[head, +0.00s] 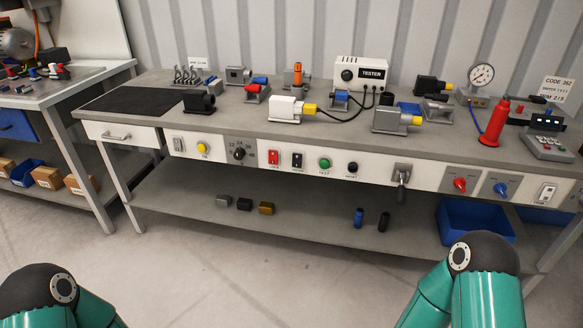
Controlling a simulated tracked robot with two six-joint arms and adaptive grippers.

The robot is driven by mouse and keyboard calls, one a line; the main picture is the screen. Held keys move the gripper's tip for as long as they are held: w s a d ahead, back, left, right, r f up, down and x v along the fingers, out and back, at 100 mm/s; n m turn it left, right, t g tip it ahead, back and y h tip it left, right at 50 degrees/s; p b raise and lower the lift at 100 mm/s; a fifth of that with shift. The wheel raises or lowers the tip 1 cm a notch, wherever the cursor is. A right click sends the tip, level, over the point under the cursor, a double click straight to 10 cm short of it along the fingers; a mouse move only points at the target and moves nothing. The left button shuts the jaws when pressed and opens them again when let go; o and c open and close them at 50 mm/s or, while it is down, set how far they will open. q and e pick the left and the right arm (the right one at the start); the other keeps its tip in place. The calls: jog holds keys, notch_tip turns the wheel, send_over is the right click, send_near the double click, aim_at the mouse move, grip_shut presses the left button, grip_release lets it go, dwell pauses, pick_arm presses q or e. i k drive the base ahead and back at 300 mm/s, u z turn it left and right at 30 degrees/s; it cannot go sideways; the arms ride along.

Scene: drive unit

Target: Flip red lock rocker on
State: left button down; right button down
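The red lock rocker (274,157) is set in the white front panel of the workbench, left of the panel's middle. A small red label sits beneath it, too small to read surely. I cannot tell which way the rocker is tipped. A black rocker (297,159) is just to its right. Only teal links of my two arms show, in the bottom left and bottom right corners, well below and apart from the panel. Both of my grippers are outside the picture.
Right of the rockers are a green button (324,163), a black knob (351,168) and a grey lever (402,174) jutting out. A dark selector dial (239,154) is to the left. The grey bench top (340,132) holds several devices. The floor before the bench is clear.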

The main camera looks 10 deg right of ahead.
aim_at(272, 154)
jog(key=z, duration=0.1)
jog(key=i, duration=1)
jog(key=u, duration=0.05)
